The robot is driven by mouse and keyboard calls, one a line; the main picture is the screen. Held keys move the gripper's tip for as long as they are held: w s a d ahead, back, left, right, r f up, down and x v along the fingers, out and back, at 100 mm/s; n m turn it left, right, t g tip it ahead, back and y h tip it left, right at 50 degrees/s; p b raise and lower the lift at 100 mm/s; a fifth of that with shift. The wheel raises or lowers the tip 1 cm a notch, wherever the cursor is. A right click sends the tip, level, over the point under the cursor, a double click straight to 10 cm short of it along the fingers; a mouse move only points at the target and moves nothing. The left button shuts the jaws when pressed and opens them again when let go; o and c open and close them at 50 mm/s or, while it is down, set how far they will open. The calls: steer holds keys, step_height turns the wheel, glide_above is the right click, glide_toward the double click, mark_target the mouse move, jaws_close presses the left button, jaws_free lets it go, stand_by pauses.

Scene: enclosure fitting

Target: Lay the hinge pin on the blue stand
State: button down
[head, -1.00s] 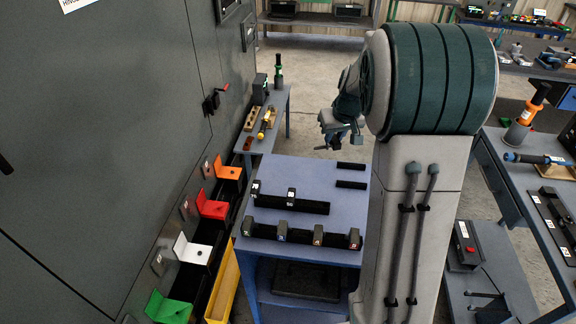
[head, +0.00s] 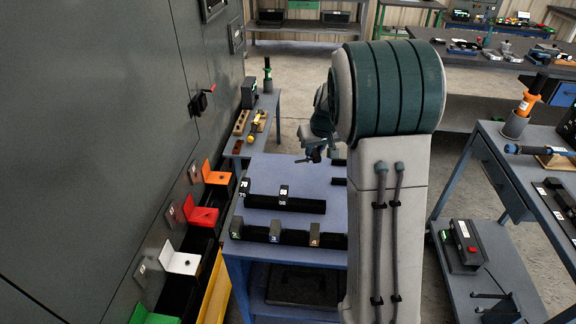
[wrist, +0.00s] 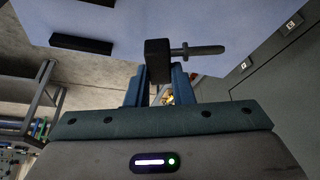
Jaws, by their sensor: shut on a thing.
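The hinge pin shows in the wrist view as a dark square block (wrist: 158,62) with a grey shank (wrist: 205,50) pointing right. My gripper (wrist: 157,78) is shut on the block between its two blue fingers. In the head view my gripper (head: 314,157) is small and dark near the far right of a blue table (head: 262,186), which I take for the blue stand. The pin is not clear there. The table's flat top also fills the upper part of the wrist view (wrist: 120,20). I cannot tell the gap between pin and top.
Black racks with numbered blocks (head: 275,233) line the table's near half. My arm hides its right side. A grey cabinet wall with orange, red, white and green brackets (head: 203,216) stands at left. A tool bench (head: 484,150) stands at right, with floor between.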

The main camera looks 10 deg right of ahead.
steer(key=p, duration=0.2)
glide_above(289, 167)
steer(key=s, duration=0.1)
step_height(289, 167, down, 5)
steer(key=shift+s+f, duration=0.1)
steer(key=shift+s, duration=0.05)
steer(key=shift+f+p, duration=0.3)
steer(key=shift+f, duration=1.65)
steer(key=shift+f, duration=0.2)
steer(key=c, duration=1.3)
jaws_free()
steer(key=shift+o, duration=0.2)
steer(key=shift+r, duration=0.1)
